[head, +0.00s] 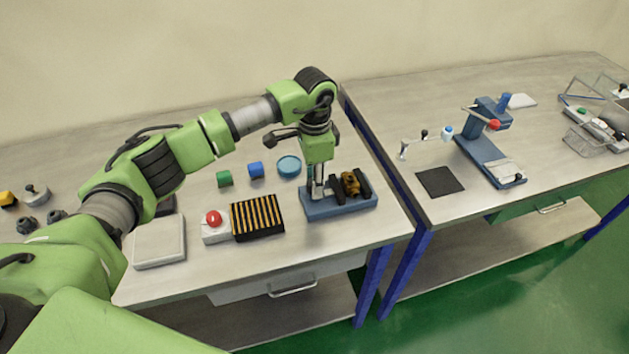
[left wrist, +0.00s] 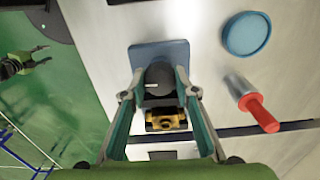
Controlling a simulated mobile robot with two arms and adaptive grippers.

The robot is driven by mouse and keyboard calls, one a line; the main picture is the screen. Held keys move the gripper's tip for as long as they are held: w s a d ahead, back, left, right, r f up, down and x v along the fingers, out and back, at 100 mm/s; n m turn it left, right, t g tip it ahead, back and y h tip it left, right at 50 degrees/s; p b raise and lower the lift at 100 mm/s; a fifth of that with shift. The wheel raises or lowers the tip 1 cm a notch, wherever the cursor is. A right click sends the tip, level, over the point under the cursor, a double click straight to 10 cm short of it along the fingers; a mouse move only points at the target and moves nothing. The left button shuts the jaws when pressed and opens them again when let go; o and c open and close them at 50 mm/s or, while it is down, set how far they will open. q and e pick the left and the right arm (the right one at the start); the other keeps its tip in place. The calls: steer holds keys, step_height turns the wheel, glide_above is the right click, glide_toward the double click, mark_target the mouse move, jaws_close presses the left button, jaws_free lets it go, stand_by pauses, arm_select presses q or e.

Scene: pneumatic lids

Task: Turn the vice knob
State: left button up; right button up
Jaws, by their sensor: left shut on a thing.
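The vice has a blue base (head: 318,211) on the left bench and stands near its front right corner. A yellow-and-black piece (head: 350,184) sits between its dark jaws; the piece also shows in the left wrist view (left wrist: 166,117). The round black vice knob (left wrist: 159,76) lies between my left fingers in the left wrist view. My left gripper (head: 316,192) points down at the left end of the vice and is shut on the knob. In the head view the gripper hides the knob. At the left wrist view's left edge, a small green-and-dark part looks like my right gripper (left wrist: 37,58), too small to read.
A red-and-grey cylinder (left wrist: 258,108) stands near the dish. A gap separates the right bench (head: 400,110).

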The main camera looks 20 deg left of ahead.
arm_select(q)
steer(key=m+b, duration=0.2)
steer(key=m, duration=0.1)
steer(key=shift+f, duration=0.15)
steer(key=m+b, duration=0.3)
steer(key=m, duration=0.2)
steer(key=shift+m, duration=0.3)
steer(key=m+b, duration=0.3)
steer(key=m, duration=0.1)
steer(key=shift+m, duration=0.3)
steer(key=m+b, duration=0.2)
steer(key=m, duration=0.2)
steer(key=shift+m, duration=0.3)
steer(key=m+b, duration=0.2)
steer(key=m, duration=0.2)
steer(key=m+b, duration=0.1)
steer(key=m, duration=0.4)
steer(key=m+b, duration=0.1)
steer(key=m, duration=0.4)
steer(key=shift+r+m+b, duration=0.2)
steer(key=shift+m+b, duration=0.15)
steer(key=shift+m, duration=2.15)
